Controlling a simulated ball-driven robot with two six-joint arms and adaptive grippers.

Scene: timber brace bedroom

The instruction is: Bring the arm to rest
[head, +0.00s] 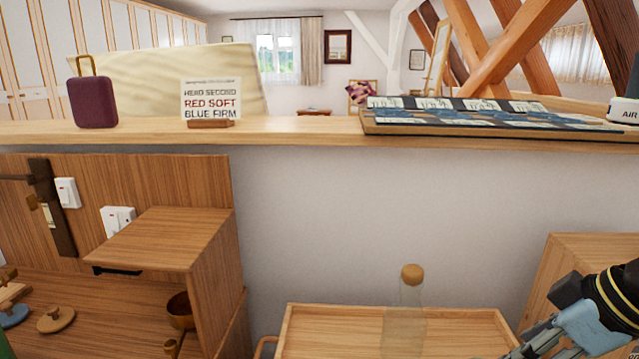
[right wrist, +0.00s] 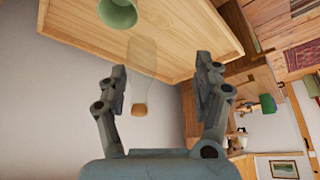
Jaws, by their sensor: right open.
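My right gripper (right wrist: 162,72) is open in the right wrist view, its two fingers spread wide with nothing clasped. In the head view my right arm and gripper (head: 530,345) come in at the lower right edge, right of a clear bottle with a cork stopper (head: 412,275). The bottle stands upright at a wooden tray (head: 325,312). In the right wrist view the bottle (right wrist: 142,58) shows in the gap between the fingers, cork toward me. I cannot tell its exact distance from the fingers. My left gripper is out of view.
A ledge (head: 300,131) crosses the head view, bearing a purple case (head: 93,102), a sign (head: 211,98) and a patterned board (head: 480,113). A wooden cabinet (head: 165,238) stands left, another wooden unit (head: 590,248) right. A green cup (right wrist: 118,12) shows in the wrist view.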

